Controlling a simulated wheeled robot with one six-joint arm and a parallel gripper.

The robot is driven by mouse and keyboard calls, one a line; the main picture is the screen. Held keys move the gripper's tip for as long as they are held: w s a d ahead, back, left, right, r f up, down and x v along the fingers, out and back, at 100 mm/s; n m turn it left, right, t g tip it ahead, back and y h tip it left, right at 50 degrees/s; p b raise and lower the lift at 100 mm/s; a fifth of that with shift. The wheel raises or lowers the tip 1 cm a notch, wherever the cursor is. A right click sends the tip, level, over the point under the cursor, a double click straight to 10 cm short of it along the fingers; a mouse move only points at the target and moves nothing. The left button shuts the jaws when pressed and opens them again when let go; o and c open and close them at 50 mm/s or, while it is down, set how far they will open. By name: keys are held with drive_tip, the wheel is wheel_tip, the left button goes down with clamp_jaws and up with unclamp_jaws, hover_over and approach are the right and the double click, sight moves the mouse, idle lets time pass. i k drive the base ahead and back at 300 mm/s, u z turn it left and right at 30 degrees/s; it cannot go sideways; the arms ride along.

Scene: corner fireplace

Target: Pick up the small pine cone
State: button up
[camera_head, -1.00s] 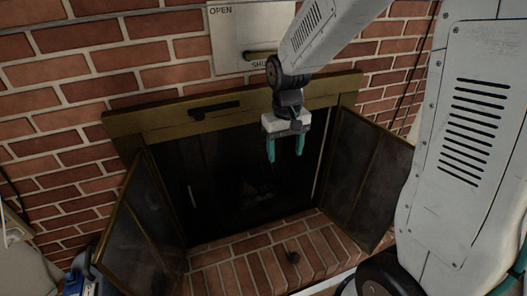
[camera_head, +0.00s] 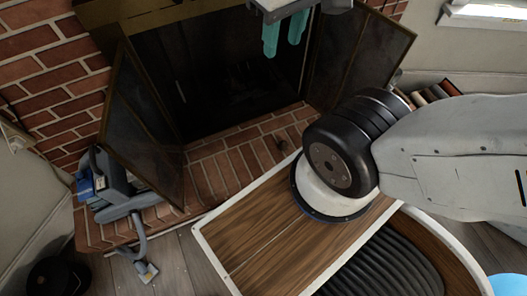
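A gap shows between the fingers and nothing is held. The gripper is apart from the cone and appears above it in the picture, in front of the dark firebox opening.
The fireplace doors stand open, the left door (camera_head: 142,120) and the right door (camera_head: 358,62) flanking the hearth (camera_head: 235,165). A grey and blue device (camera_head: 110,185) with a hose sits at the left. Books (camera_head: 435,92) stand at the right.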

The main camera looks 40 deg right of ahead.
sight(283, 146)
drive_tip(key=u, duration=1.25)
drive_tip(key=k, duration=0.45)
drive_tip(key=z, duration=0.65)
